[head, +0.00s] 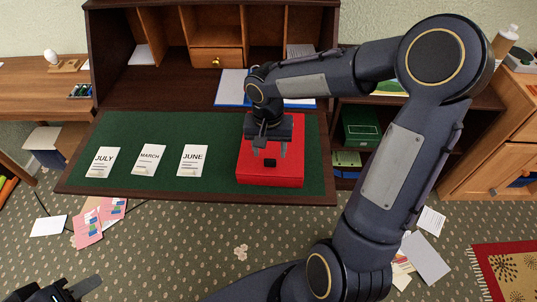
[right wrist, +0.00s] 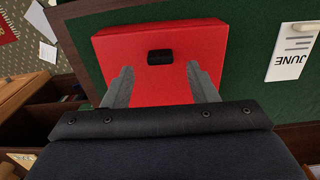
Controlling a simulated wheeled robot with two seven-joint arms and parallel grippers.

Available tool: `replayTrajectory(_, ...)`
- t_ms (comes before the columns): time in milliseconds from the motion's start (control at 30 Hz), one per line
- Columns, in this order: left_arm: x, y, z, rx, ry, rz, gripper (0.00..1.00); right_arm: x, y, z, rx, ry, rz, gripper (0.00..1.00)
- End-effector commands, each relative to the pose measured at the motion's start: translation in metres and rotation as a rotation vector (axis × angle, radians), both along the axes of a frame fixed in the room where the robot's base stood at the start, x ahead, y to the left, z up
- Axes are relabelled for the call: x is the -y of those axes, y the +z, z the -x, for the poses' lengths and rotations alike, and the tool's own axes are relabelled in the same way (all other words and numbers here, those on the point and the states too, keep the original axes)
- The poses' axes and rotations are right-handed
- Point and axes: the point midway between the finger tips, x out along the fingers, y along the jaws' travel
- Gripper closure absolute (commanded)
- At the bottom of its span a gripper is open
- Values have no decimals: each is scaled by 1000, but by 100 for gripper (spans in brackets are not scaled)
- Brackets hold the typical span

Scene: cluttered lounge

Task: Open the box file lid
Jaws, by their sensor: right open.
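The red box file (head: 265,178) lies on the green desk top with its lid down, at the right part of the desk in the head view. A small black tab (head: 269,162) sits on its top face. My right gripper (head: 270,153) is above the box, open and empty, fingers pointing toward the tab. In the right wrist view the box (right wrist: 205,42) and tab (right wrist: 160,57) show just beyond the two spread fingers (right wrist: 162,80). I cannot tell if the fingers touch the box. My left gripper (head: 68,290) is at the bottom left corner, away from the desk, only partly in view.
Cards marked July (head: 103,162), March (head: 149,160) and June (head: 193,161) lie on the green desk top (head: 222,130) left of the box. A blue folder (head: 230,88) lies behind it. Papers (head: 88,228) are scattered on the floor. Shelves with a green box (head: 361,125) stand right.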

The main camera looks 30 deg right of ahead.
Motion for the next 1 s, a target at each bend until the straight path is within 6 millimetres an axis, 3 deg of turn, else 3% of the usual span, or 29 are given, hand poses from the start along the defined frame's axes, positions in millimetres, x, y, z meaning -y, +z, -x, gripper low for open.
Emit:
replayTrajectory(100,0,-2,0,0,0,0,64,0,-21,1,-6,1,-3,47)
replayTrajectory(300,0,-3,0,0,0,0,64,1,-42,1,-3,1,-1,47)
replayTrajectory(633,0,-3,0,0,0,0,64,1,-45,1,0,0,-1,47)
replayTrajectory(1000,0,-3,0,0,0,0,64,1,-45,1,0,1,-1,96)
